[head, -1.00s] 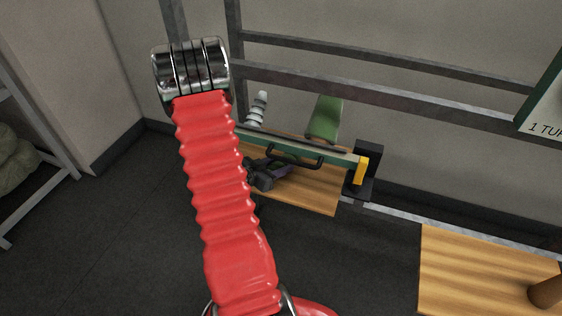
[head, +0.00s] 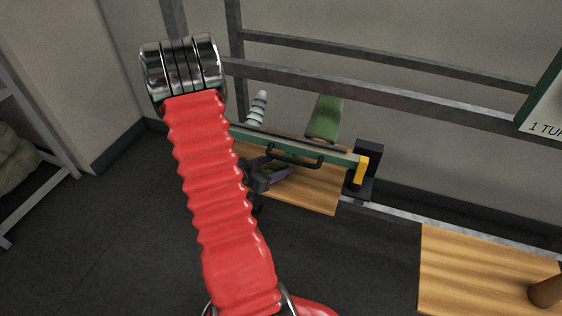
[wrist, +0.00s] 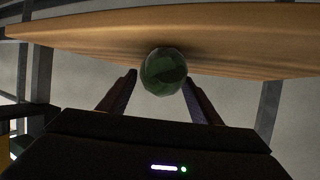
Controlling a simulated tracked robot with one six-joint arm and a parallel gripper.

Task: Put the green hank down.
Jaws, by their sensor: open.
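The green hank (wrist: 163,72) shows end-on as a dark green round shape in the wrist view, against the underside or face of a wooden board (wrist: 230,40). My gripper (wrist: 160,82) is open, with one finger on each side of the hank and a gap beside each fingertip. In the head view my gripper (head: 272,174) is low over the wooden board, below the green rail. A bit of dark green (head: 281,165) shows by its purple fingers. The rail and the arm hide part of it. Whether the hank rests fully on the board I cannot tell.
A green rail with a black handle (head: 295,158) runs just above my gripper, ending at a yellow and black bracket (head: 362,170). Another wooden table (head: 470,280) is at the lower right.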

